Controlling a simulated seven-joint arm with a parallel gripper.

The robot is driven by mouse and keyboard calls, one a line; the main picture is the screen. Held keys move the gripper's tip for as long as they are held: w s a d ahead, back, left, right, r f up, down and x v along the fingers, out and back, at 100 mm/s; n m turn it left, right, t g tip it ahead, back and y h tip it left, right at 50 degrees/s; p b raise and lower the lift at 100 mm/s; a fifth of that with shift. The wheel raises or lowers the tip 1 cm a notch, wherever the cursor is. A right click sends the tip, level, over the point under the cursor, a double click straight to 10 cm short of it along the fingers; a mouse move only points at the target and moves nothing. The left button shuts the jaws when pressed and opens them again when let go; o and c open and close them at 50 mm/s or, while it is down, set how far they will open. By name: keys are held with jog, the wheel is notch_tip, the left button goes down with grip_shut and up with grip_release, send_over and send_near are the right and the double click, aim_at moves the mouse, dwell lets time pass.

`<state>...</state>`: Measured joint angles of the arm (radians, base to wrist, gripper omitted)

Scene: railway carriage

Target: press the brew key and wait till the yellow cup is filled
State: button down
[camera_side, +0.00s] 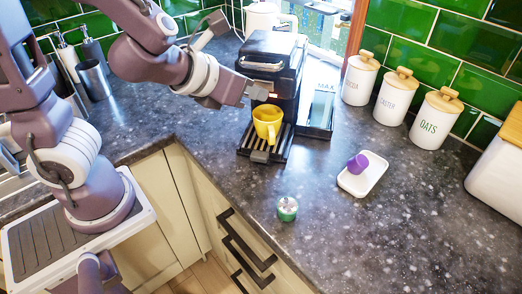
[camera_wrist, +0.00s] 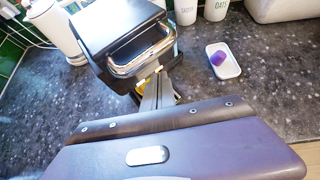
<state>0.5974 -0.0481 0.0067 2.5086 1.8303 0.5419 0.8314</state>
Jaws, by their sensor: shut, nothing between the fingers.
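The black coffee machine (camera_side: 274,68) stands on the dark speckled counter; its top and chrome-edged front also show in the wrist view (camera_wrist: 122,40). The yellow cup (camera_side: 267,122) stands upright on the machine's drip tray (camera_side: 246,147). Its contents are not clear from here. My gripper (camera_side: 262,93) is shut and empty, with its fingertips at the front of the machine above the cup. In the wrist view the fingers (camera_wrist: 158,90) reach toward the machine's front. I cannot tell whether they touch the brew key, which is hidden. Only a bit of yellow shows behind the fingers there.
A white tray (camera_side: 374,180) with a purple capsule (camera_side: 357,163) lies right of the machine. A green-sided pot (camera_side: 287,208) stands near the counter's front edge. White canisters (camera_side: 397,97) line the back wall. A white kettle (camera_side: 262,17) is behind the machine. The right front counter is clear.

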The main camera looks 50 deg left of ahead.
jog(key=shift+w+a, duration=0.25)
jog(key=shift+w, duration=0.1)
dwell(0.7)
jog(key=s+d, duration=0.4)
jog(key=s, duration=0.2)
jog(key=shift+s+d, duration=0.2)
jog(key=shift+d, duration=0.05)
dwell(0.5)
dwell(0.4)
jog(key=s+a+n+g+y, duration=0.2)
jog(key=s+a+n, duration=0.25)
jog(key=n, duration=0.45)
jog(key=s+a+n+g+y, duration=0.25)
jog(key=a+n, duration=0.35)
jog(key=n, duration=0.4)
jog(key=s+d+r+n+h, duration=0.4)
jog(key=s+d+n+h, duration=0.1)
jog(key=n, duration=1.1)
jog(key=shift+g, duration=0.35)
